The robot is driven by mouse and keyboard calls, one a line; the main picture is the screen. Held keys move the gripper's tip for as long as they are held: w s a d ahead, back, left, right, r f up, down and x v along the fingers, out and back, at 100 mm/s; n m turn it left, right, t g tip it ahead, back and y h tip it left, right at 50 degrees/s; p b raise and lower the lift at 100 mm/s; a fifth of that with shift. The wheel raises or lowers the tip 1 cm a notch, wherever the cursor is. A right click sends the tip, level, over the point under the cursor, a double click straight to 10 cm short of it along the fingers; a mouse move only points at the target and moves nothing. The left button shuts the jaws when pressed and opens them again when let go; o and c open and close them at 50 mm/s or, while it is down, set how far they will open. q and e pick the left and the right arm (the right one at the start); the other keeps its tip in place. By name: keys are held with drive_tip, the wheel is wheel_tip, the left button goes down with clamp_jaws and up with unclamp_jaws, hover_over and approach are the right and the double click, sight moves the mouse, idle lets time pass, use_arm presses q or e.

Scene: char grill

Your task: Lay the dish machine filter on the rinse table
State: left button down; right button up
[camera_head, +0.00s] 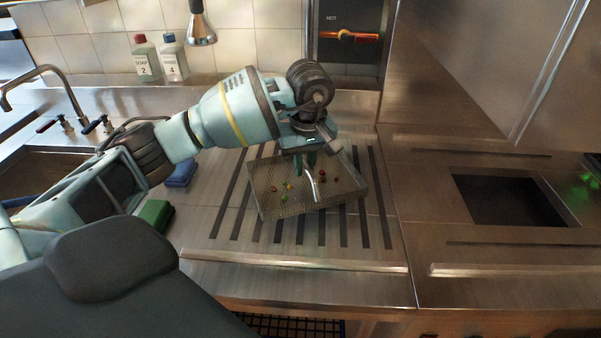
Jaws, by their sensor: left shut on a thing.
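The dish machine filter (265,205) is a shallow mesh tray with a thin metal rim and a pale curved handle (312,188). Several small red, yellow and green bits lie in it. It is over the slotted steel rinse table (200,221), slightly turned; I cannot tell whether it touches the surface. My left gripper (308,168) points down over the filter's middle and is shut on its handle. The gripper partly hides the far rim. My right gripper is not in view.
A green sponge (155,214) and a blue one (181,173) lie left of the slots. Two soap bottles (146,60) stand at the back wall. A faucet (45,72) is at left. A steel machine with a dark square opening (508,199) is at right.

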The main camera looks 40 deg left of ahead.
sight(301, 179)
use_arm(q)
drive_tip(key=shift+w+a, duration=0.1)
drive_tip(key=shift+a, duration=0.1)
drive_tip(key=f, duration=0.1)
drive_tip(key=a+f, duration=0.1)
drive_tip(key=f, duration=0.1)
drive_tip(key=shift+w+f, duration=0.1)
drive_tip(key=shift+f, duration=0.35)
drive_tip(key=c, duration=1.4)
unclamp_jaws()
drive_tip(key=shift+c, duration=0.2)
drive_tip(key=r, duration=0.4)
drive_tip(key=d+r, duration=0.1)
drive_tip(key=r, duration=0.3)
drive_tip(key=s+r, duration=0.1)
drive_tip(key=r, duration=0.3)
drive_tip(key=shift+d+r, duration=0.15)
drive_tip(key=shift+w, duration=0.1)
